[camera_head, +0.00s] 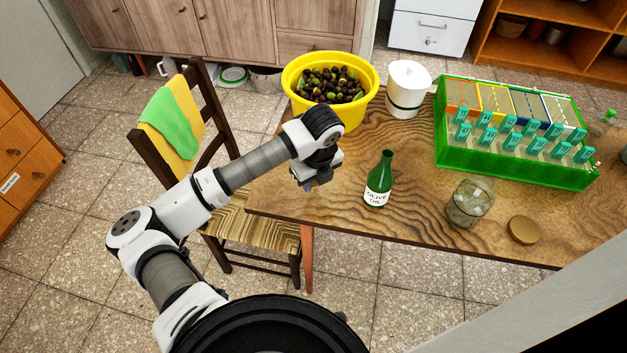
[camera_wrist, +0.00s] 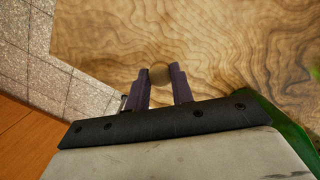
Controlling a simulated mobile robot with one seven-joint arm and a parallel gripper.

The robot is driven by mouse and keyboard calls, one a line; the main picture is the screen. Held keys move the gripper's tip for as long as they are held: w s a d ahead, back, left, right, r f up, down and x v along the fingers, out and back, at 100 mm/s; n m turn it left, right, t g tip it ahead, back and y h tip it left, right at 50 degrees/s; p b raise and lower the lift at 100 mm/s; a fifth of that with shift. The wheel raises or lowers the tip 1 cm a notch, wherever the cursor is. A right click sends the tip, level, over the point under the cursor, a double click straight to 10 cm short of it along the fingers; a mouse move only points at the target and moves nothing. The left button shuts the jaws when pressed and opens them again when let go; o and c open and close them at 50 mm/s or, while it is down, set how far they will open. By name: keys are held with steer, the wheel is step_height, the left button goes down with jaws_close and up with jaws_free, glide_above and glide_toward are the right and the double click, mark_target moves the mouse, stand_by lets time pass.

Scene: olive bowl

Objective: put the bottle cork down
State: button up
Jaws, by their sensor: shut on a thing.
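The bottle cork (camera_wrist: 159,74) is a small round brown thing in the wrist view, between the tips of my gripper's two dark fingers. My gripper (camera_wrist: 160,80) is shut on it, over the wooden table (camera_wrist: 225,45). In the head view my gripper (camera_head: 310,184) hangs at the table's left end, to the left of the green olive oil bottle (camera_head: 379,181). The bottle stands upright with an open-looking neck. The cork cannot be made out in the head view. I cannot tell how high it is above the table.
A yellow bowl of olives (camera_head: 361,112) and a white canister (camera_head: 407,88) stand behind. A green rack (camera_head: 515,165), a glass jar (camera_head: 469,203) and a round lid (camera_head: 523,230) lie to the right. A chair (camera_head: 252,220) stands left. Bare wood lies around the bottle.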

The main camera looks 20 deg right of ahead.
steer(key=shift+f, duration=0.65)
steer(key=shift+f, duration=0.2)
steer(key=o, duration=0.9)
steer(key=shift+o, duration=0.2)
steer(key=shift+r, duration=0.15)
steer(key=shift+r, duration=0.15)
step_height(320, 180, up, 12)
steer(key=s+b, duration=0.1)
steer(key=b, duration=0.2)
steer(key=shift+s+d, duration=0.15)
steer(key=shift+s, duration=0.25)
